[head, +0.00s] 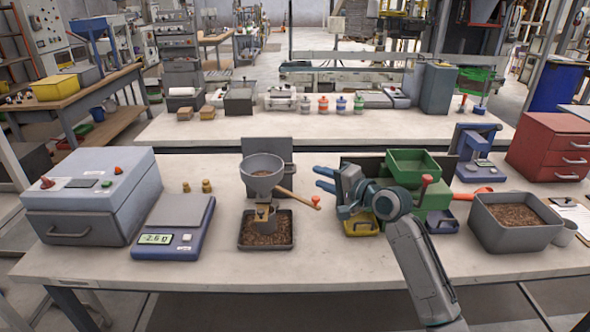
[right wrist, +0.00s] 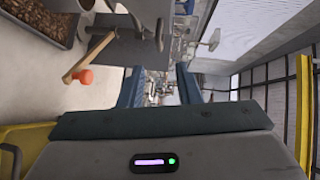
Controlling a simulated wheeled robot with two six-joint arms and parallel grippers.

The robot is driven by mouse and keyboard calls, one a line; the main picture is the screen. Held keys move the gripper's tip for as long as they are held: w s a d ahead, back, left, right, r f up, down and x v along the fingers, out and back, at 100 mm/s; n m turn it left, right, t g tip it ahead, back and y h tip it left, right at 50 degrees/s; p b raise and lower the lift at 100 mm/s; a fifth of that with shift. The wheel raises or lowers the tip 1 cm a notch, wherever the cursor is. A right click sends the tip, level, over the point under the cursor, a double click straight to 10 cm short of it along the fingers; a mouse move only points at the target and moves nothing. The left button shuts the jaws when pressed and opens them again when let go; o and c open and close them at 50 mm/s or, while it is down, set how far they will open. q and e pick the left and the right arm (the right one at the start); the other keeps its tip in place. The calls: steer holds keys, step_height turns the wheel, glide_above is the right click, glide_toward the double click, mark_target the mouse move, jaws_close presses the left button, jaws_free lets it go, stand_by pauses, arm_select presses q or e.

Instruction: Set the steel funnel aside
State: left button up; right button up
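The steel funnel (head: 262,172) is a grey cone in the head view, left of the table's middle. It sits upright on a stand above a dark tray of brown pellets (head: 266,240), with some brown material inside. A wooden handle with an orange-red knob (head: 315,201) sticks out to its right; the knob also shows in the right wrist view (right wrist: 85,76). My right gripper (head: 320,179) is right of the funnel, apart from it, fingers pointing left. In the right wrist view its blue fingers (right wrist: 158,88) are spread with nothing between them. My left gripper is out of view.
A blue scale (head: 177,225) and a grey box machine (head: 93,195) stand left. A green hopper (head: 412,167) is close behind my right gripper. A grey pellet bin (head: 515,220) stands right. The table's front strip is clear.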

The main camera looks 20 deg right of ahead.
mark_target(295, 167)
steer(key=p+x, duration=0.2)
steer(key=x, duration=0.8)
steer(key=shift+w+a+p, duration=0.15)
steer(key=shift+w+p, duration=0.1)
steer(key=shift+p, duration=0.05)
steer(key=shift+f, duration=0.1)
jaws_close()
